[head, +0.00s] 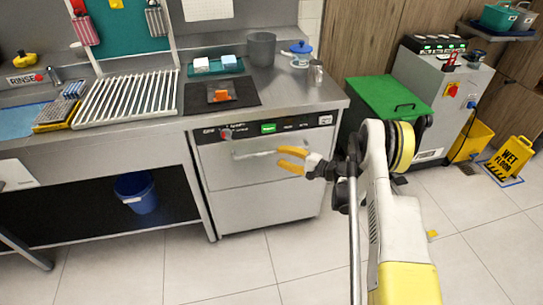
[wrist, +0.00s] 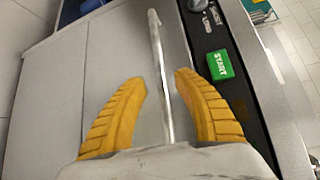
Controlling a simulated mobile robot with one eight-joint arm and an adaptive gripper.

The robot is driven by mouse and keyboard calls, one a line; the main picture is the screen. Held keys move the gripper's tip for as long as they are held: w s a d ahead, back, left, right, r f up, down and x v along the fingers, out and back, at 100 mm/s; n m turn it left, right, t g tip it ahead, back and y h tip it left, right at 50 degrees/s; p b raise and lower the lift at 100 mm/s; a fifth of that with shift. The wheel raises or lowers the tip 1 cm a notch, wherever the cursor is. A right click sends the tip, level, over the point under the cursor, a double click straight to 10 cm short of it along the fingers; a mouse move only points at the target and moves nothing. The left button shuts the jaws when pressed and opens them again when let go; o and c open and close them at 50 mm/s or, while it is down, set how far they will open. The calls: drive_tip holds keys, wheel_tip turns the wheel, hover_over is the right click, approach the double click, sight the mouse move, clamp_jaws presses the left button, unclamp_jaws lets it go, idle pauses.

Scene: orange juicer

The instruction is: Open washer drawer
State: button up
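The washer (head: 262,172) is a steel undercounter unit below the worktop, with a dark control strip on top and a green START button (head: 268,128). Its front is closed, and a long bar handle (head: 255,152) runs across the upper part. My gripper (head: 283,158) is at the right part of the handle, its yellow fingers pointing left. In the wrist view the fingers (wrist: 160,85) are open, with the handle bar (wrist: 158,75) running between them. There is a gap on each side of the bar. The green START button (wrist: 220,65) lies to the right of the fingers.
A green-lidded bin (head: 385,100) stands right of the washer, near my arm. A blue bucket (head: 137,193) sits under the counter at left. A yellow wet-floor sign (head: 513,155) stands at far right. The tiled floor (head: 290,255) before the washer is clear.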

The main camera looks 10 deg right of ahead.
sight(271, 152)
drive_tip(key=b+x, duration=0.1)
drive_tip(key=x, duration=0.4)
drive_tip(key=shift+d, duration=0.1)
drive_tip(key=shift+c, duration=0.4)
drive_tip(key=shift+r, duration=0.1)
clamp_jaws()
